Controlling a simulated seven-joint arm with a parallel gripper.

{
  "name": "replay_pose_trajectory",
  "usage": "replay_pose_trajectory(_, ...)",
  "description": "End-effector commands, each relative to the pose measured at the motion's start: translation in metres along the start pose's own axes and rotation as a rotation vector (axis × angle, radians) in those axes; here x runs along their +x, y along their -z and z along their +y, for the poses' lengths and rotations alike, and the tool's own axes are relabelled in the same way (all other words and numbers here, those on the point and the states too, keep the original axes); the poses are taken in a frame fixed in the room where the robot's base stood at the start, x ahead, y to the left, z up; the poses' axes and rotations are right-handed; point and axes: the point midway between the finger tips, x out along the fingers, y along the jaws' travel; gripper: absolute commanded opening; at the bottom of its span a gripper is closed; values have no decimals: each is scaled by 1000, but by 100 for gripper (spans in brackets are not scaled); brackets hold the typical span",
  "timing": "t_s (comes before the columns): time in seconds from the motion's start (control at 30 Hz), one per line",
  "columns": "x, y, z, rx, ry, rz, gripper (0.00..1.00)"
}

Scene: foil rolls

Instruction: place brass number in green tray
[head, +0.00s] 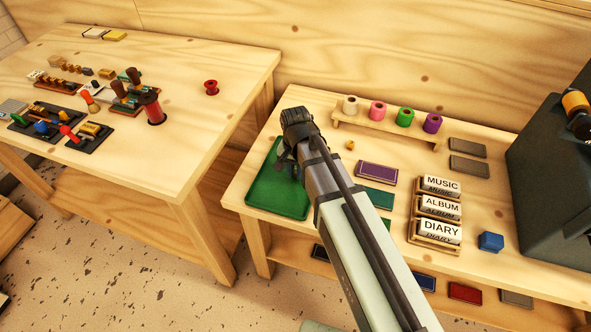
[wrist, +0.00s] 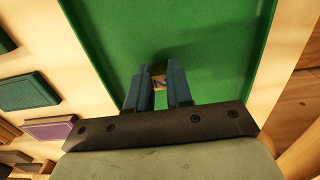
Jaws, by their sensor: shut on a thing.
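The green tray (head: 272,197) lies at the left end of the right-hand table, and its flat floor fills much of the wrist view (wrist: 225,45). My gripper (head: 289,162) is over the tray, with its fingers pointing down at it. In the wrist view my gripper (wrist: 158,72) is shut on a small brass-coloured piece, the brass number (wrist: 159,82), held between the blue-grey fingertips. Only a little of the number shows, so its shape cannot be told. I cannot tell whether it touches the tray floor.
A small wooden rack (head: 385,130) with coloured foil rolls stands at the back. A purple block (head: 376,174) and a green block (head: 377,198) lie right of the tray. Label holders (head: 437,208) stand further right. Another table (head: 205,110) is at the left, across a gap.

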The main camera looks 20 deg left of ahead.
Motion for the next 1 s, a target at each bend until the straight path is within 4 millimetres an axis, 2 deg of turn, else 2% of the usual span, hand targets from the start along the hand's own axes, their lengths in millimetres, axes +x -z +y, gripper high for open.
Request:
replay_pose_trajectory(0.03,0,0,0,0,0,0,23)
replay_pose_trajectory(0.27,0,0,0,0,0,0,45)
replay_pose_trajectory(0.67,-6,0,0,0,1,1,46)
replay_pose_trajectory(1.0,-49,1,0,0,2,2,46)
